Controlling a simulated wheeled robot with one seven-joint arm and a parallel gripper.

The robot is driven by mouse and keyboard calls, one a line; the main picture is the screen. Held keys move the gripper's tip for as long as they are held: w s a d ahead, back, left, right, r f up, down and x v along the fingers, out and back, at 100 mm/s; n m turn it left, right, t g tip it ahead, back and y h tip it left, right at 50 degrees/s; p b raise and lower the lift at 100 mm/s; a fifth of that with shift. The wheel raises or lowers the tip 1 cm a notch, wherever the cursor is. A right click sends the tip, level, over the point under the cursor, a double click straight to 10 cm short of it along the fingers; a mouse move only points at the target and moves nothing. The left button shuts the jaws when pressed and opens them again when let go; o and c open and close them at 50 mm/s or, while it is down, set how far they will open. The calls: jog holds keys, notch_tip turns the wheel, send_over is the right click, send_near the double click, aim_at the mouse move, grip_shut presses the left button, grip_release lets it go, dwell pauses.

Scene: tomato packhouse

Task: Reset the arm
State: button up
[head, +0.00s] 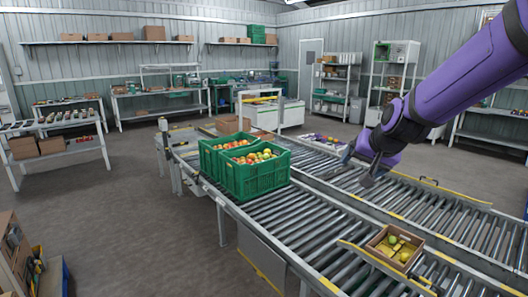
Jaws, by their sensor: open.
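My purple arm reaches in from the upper right in the head view. My gripper (366,172) hangs at its end above the roller conveyor (345,222), with its jaws open and nothing seen between them. The fingers are small and dark in this view. Two green crates (252,178) of red, yellow and green tomatoes stand on the conveyor to the left of my gripper. A small brown box (376,249) with a few green and yellow tomatoes sits on the nearer rollers, below and to the right of my gripper.
A second roller lane (420,193) runs alongside, with yellow-edged rails. White storage racks (392,75) stand at the back right. Workbenches (160,105) and a wall shelf (105,42) line the back. The floor (125,220) at the left is clear.

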jog(key=s+d+r+n+g, duration=0.1)
jog(key=s+d+r+n, duration=0.1)
jog(key=s, duration=1.3)
jog(key=s+d+r+n+g+h, duration=0.1)
jog(key=s+d+r, duration=0.2)
jog(key=s, duration=1.2)
jog(key=shift+s+d+r+n+g+h, duration=0.3)
jog(key=shift+s+d+r+n+g, duration=0.1)
jog(key=shift+r, duration=0.05)
